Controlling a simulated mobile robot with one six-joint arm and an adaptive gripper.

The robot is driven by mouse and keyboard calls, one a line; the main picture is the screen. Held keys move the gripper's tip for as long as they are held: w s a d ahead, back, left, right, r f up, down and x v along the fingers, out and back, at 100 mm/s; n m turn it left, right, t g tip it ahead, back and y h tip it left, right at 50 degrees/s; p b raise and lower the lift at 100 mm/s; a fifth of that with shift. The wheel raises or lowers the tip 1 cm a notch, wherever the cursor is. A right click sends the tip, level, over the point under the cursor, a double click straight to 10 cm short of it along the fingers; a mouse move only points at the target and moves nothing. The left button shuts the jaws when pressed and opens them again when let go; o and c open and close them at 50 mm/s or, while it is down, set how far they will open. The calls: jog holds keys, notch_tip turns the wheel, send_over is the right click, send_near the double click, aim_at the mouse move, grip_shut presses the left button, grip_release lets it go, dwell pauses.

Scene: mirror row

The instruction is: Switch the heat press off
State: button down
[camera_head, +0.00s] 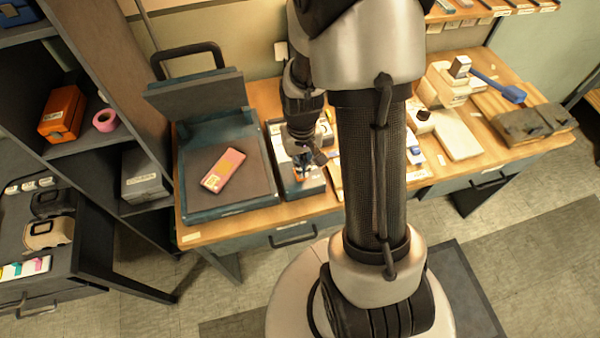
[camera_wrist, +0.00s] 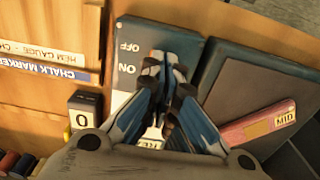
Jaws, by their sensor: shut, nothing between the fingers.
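The heat press (camera_head: 232,208) stands at the left of the bench with its lid (camera_head: 195,93) raised. A pink labelled item (camera_head: 223,169) lies on its dark plate; it also shows in the wrist view (camera_wrist: 258,127), marked MID. Beside the press is a dark blue control box (camera_head: 290,190). My gripper (camera_head: 305,165) is over this box. In the wrist view its fingertips (camera_wrist: 167,62) are shut and empty, beside the lettering. The switch itself is hidden behind the fingers; I cannot tell its position or any contact.
A small block marked 0 (camera_wrist: 86,110) stands near my gripper in the wrist view. Label strips (camera_wrist: 45,65) lie beyond it. A shelf unit (camera_head: 100,150) rises left of the bench. Stamp-like items and a pale pad (camera_head: 459,137) occupy the right side.

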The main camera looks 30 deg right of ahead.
jog(key=shift+f+b, duration=1.05)
jog(key=shift+f, duration=0.35)
dwell(0.9)
jog(key=shift+r+p, duration=2.85)
jog(key=shift+r, duration=0.7)
jog(key=s+a+r+n+t, duration=0.1)
jog(key=s+a+r, duration=0.15)
jog(key=r, duration=0.55)
jog(key=s+a+r+t, duration=0.1)
jog(key=a+r, duration=0.2)
jog(key=r, duration=0.5)
jog(key=s+a+r+n+t, duration=0.2)
jog(key=s+a+r, duration=0.3)
jog(key=s+r, duration=0.3)
jog(key=shift+s+r+t, duration=0.3)
jog(key=shift+s+r, duration=0.05)
jog(key=shift+s, duration=0.7)
